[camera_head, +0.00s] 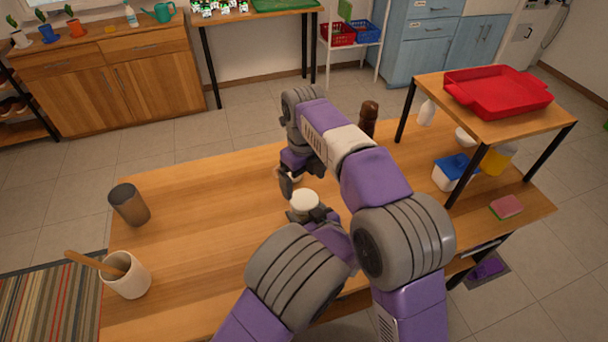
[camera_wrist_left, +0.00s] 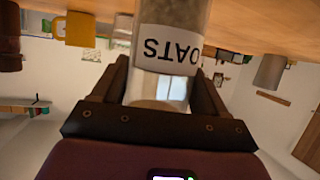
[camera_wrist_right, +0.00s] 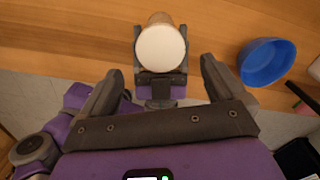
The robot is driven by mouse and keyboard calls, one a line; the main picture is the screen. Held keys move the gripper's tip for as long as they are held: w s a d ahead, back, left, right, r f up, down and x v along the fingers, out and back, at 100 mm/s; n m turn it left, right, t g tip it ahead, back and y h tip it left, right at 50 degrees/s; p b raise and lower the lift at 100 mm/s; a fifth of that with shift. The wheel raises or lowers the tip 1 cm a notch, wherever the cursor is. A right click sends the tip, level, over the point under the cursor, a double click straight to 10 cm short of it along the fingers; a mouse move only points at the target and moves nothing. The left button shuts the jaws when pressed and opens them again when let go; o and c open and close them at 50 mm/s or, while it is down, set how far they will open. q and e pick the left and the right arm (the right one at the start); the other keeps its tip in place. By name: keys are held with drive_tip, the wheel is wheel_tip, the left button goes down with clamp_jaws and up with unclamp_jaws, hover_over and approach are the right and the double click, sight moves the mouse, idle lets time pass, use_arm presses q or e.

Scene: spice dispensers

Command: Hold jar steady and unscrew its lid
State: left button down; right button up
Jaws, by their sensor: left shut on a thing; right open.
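The jar is glass with a white label reading OATS (camera_wrist_left: 168,48), seen upside down in the left wrist view. Its round white lid (camera_head: 304,201) shows in the head view, over the table. The lid (camera_wrist_right: 161,48) faces the right wrist camera. My left gripper (camera_wrist_left: 163,82) is shut around the jar, one finger on each side. In the head view the left gripper (camera_head: 318,214) is partly hidden by the jar and arm. My right gripper (camera_head: 288,182) is open and empty close to the jar; its open fingers (camera_wrist_right: 162,72) show in the right wrist view, apart from the lid.
On the wooden table (camera_head: 210,215) are a brown cup (camera_head: 129,205), a white crock (camera_head: 127,276) with a wooden utensil, and a dark brown bottle (camera_head: 368,117). At right, a small raised shelf carries a red tray (camera_head: 497,90). The table's left-middle is clear.

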sight(304, 199)
wheel_tip(304, 199, down, 7)
drive_tip(key=shift+r, duration=0.1)
drive_tip(key=shift+c, duration=0.5)
drive_tip(key=c, duration=1)
drive_tip(key=n, duration=0.7)
